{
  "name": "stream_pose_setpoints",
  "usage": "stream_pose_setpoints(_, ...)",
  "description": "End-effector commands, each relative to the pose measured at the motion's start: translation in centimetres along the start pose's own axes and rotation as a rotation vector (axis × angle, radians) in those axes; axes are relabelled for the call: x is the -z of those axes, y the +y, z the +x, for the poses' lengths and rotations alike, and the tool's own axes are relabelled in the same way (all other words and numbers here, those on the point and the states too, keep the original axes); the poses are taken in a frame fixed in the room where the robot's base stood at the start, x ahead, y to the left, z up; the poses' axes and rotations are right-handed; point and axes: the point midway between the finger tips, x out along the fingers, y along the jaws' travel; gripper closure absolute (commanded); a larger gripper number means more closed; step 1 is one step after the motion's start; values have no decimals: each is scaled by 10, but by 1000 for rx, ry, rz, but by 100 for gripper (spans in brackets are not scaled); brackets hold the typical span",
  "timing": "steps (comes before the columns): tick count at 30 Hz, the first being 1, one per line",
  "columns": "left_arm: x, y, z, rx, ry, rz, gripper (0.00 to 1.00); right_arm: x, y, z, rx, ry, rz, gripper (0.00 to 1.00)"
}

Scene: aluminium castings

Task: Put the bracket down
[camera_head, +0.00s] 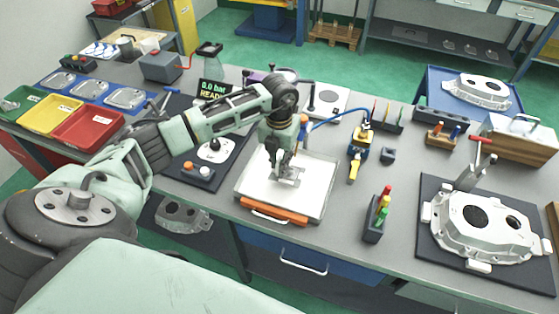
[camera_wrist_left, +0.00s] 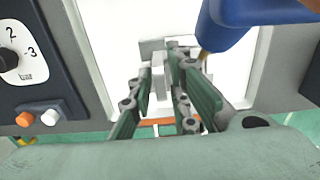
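The bracket (camera_head: 290,178) is a small light-grey metal part over the white surface of a shallow tray (camera_head: 322,206) with an orange front edge. My left gripper (camera_head: 279,165) points down over the tray. In the left wrist view the bracket (camera_wrist_left: 161,74) shows between the two fingers of my left gripper (camera_wrist_left: 162,80), which close on its upright part. The fingers hide part of the bracket. I cannot tell whether its underside touches the white surface. My right gripper is not in view.
A dark control box (camera_head: 191,172) with knobs stands left of the tray. A block with coloured pegs (camera_head: 376,217) and a yellow-blue tool (camera_head: 357,152) are to its right. A large casting (camera_head: 480,240) lies on a dark mat farther right. The white surface around the bracket is clear.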

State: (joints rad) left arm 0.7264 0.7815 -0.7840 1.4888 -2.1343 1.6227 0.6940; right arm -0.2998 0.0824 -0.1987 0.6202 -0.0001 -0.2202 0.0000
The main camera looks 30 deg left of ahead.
Motion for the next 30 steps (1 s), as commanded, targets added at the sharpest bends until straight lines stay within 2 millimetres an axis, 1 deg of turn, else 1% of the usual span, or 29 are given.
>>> stream_pose_setpoints(5, 0, 0, -4, 0, 0, 0, 83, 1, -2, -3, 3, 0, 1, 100)
stream_pose_setpoints(8, -1, 0, -11, 1, -4, 0, 83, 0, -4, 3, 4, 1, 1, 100)
stream_pose_setpoints(11, -1, 0, -28, 0, -6, 3, 83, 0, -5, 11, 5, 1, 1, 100)
stream_pose_setpoints(18, -2, 0, -80, 2, -7, 0, 83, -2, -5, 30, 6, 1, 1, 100)
stream_pose_setpoints(21, -1, 0, -98, 1, -5, 1, 83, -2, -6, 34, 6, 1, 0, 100)
stream_pose_setpoints(25, -1, 0, -115, 1, -3, 0, 83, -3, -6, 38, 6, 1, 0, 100)
stream_pose_setpoints(30, 0, 0, -123, 0, 0, 0, 83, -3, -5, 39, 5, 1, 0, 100)
